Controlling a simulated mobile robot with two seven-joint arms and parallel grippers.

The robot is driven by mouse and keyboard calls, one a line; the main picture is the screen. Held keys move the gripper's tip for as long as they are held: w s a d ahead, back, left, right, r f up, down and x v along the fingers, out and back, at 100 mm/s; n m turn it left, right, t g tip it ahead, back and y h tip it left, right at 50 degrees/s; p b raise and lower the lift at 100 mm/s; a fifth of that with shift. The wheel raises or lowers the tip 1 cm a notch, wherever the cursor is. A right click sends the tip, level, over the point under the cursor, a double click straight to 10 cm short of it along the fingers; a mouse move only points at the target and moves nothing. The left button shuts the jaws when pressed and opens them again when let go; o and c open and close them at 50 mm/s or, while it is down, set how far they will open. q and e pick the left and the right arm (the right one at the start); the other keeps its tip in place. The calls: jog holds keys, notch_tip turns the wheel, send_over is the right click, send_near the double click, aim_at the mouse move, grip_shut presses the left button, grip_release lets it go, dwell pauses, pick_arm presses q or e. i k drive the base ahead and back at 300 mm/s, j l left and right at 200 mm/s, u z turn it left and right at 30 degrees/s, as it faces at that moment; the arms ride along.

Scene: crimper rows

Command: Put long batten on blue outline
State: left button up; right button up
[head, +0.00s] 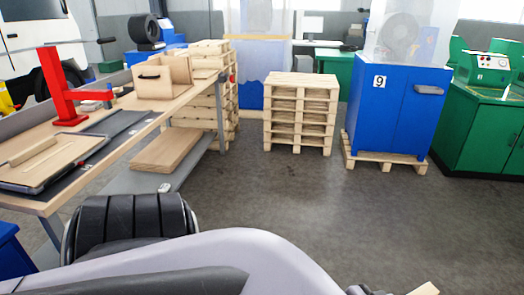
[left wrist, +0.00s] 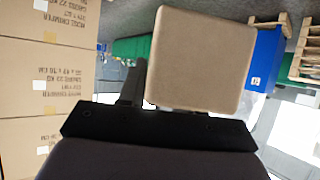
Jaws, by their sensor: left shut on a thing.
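A pale wooden batten shows as a large beige block (left wrist: 197,60) close up in the left wrist view, with its far length hidden. A small wooden end (head: 425,289) also shows at the bottom edge of the head view, beside the dark tip of my left gripper (head: 368,290). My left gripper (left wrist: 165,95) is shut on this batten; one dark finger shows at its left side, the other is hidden. The batten is held away from the workbench, over the floor side. I see no blue outline in either view. My right gripper is not in view.
The workbench (head: 145,112) at left carries a wooden board (head: 45,170), a red stand (head: 66,95) and a wooden box (head: 160,78). Pallets (head: 300,110) and a blue cabinet (head: 395,110) stand behind. Stacked cartons (left wrist: 45,90) fill the wrist view's left. The middle floor is clear.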

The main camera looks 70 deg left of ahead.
aim_at(50, 156)
jog(key=z, duration=6.7)
